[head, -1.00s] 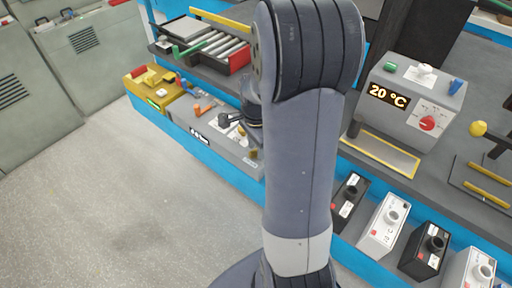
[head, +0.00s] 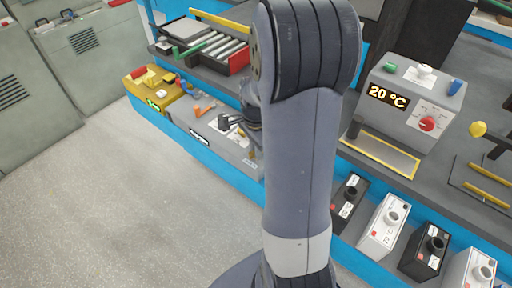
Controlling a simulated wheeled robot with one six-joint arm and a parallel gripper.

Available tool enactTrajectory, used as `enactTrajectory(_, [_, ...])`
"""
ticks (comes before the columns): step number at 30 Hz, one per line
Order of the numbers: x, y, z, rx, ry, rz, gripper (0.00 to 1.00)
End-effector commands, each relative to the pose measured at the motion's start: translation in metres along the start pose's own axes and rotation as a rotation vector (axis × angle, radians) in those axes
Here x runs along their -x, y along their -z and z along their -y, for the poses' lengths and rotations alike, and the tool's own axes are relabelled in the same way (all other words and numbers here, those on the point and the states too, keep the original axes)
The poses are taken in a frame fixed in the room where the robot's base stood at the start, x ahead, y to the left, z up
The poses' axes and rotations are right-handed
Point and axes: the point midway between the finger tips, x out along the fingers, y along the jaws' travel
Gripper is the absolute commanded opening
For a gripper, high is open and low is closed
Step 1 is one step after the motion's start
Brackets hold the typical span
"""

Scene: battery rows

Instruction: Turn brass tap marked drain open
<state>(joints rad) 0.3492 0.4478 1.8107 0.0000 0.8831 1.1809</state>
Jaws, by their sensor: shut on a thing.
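A grey unit (head: 222,148) with small fittings on its top stands on the blue-edged bench, left of my arm. The brass tap (head: 251,154) shows only as a small brass-coloured bit at the unit's right end, next to my arm. My gripper (head: 249,136) is low over this end, at the tap, and is shut on it. My arm hides much of the gripper and tap, so the handle's angle cannot be told. A small pale label (head: 249,163) is on the unit's front below the tap; its text is too small to read.
A yellow box (head: 152,92) stands left of the grey unit. A roller rack (head: 215,48) is behind. Right of my arm are a 20 °C control box (head: 413,103) and several black and white batteries (head: 383,224). The floor (head: 100,210) at left is clear.

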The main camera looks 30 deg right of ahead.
Motion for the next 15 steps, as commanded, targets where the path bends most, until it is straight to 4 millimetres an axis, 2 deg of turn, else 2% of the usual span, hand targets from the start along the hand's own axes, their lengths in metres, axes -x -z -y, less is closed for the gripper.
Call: enactTrajectory(15, [0.0005, 0.0001, 0.0002, 0.316, 0.0, 0.0, 0.0])
